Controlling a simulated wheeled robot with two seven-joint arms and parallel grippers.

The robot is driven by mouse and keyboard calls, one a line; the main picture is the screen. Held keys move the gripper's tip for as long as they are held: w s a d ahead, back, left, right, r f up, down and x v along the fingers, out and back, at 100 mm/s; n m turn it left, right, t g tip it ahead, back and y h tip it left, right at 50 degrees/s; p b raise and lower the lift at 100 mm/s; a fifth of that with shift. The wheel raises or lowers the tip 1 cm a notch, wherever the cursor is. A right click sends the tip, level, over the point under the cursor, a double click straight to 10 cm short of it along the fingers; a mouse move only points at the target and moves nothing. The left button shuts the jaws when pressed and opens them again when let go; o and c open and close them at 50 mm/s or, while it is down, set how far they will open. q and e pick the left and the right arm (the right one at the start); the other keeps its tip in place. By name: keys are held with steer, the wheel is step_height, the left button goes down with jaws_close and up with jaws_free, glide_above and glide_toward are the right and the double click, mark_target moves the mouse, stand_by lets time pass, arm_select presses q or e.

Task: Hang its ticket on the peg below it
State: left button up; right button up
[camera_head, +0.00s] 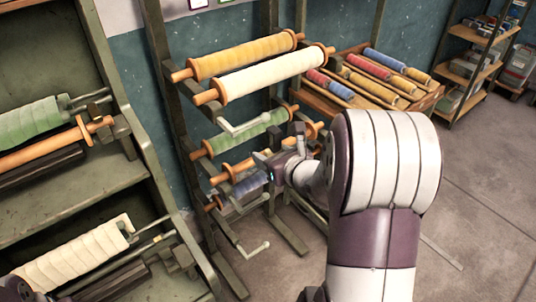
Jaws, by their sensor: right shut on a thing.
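My right gripper (268,163) is at the rack's lower rolls, seen from behind and partly hidden by my own wrist. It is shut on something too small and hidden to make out. A green roll (243,135) is just above it, and a blue roll (247,185) is just below. One pale peg-like bar (243,127) sticks out below the cream roll (263,76). Another pale bar (254,249) sticks out low on the rack, below the blue roll. I cannot make out a ticket. My left gripper is not in view.
A yellow roll (243,58) lies at the rack's top. A green shelf unit (75,205) with rolls stands close on the left. Behind is a wooden tray (425,103) of coloured rolls. A loaded shelf (469,71) stands far right. The right floor is mostly clear.

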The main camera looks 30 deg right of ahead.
mark_target(272, 153)
steer(key=r+x, duration=0.1)
steer(key=x, duration=0.6)
steer(key=shift+w+a+b, duration=0.35)
steer(key=shift+w, duration=0.15)
steer(key=shift+r, duration=0.1)
steer(key=o, duration=1.1)
steer(key=v, duration=1.2)
steer(key=shift+s+r, duration=0.2)
steer(key=shift+s, duration=0.1)
